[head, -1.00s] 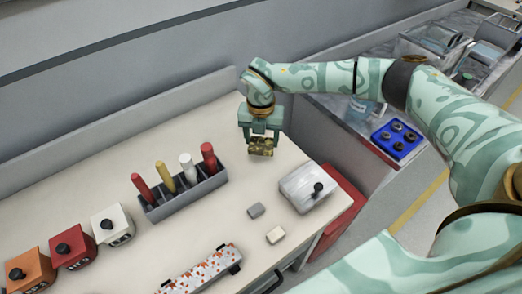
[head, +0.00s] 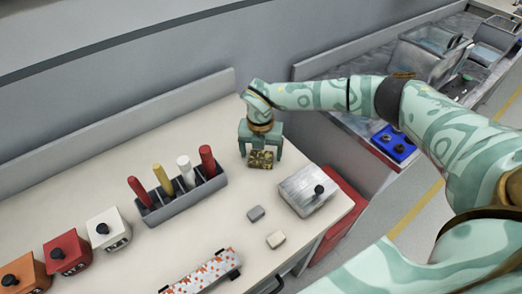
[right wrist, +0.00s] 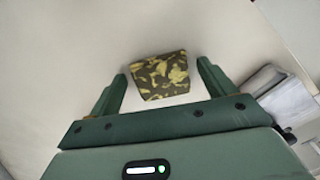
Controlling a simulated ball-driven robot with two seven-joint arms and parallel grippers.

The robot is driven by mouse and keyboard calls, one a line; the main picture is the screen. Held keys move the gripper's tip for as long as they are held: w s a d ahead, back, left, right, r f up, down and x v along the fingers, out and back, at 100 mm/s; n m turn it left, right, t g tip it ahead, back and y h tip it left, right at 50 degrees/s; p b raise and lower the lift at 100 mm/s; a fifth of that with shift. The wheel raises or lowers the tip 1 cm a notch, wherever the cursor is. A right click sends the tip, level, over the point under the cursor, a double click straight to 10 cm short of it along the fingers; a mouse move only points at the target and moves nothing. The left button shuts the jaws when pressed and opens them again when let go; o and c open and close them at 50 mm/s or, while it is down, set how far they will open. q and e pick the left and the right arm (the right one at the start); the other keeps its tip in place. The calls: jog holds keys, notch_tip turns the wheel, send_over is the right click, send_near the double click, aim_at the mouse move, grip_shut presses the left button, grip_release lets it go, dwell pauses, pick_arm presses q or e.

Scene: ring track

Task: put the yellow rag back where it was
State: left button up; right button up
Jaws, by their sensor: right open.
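The yellow rag (head: 261,160), patterned in yellow and dark brown, is a small folded piece on the cream table top near its back right. In the right wrist view the rag (right wrist: 160,75) lies just ahead of and between the finger ends. My right gripper (head: 261,156) is open, its fingers on either side of the rag. In the right wrist view a gap shows between each fingertip and the rag, and the right gripper (right wrist: 160,80) holds nothing. My left gripper is not in view.
A grey rack (head: 185,201) with several coloured sticks stands left of the rag. A grey box with a black knob (head: 308,190) stands to the right. Several knobbed boxes, one red (head: 67,252), stand far left.

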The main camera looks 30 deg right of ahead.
aim_at(260, 154)
notch_tip(260, 154, up, 12)
jog(key=p, duration=0.3)
jog(key=shift+a+r, duration=0.1)
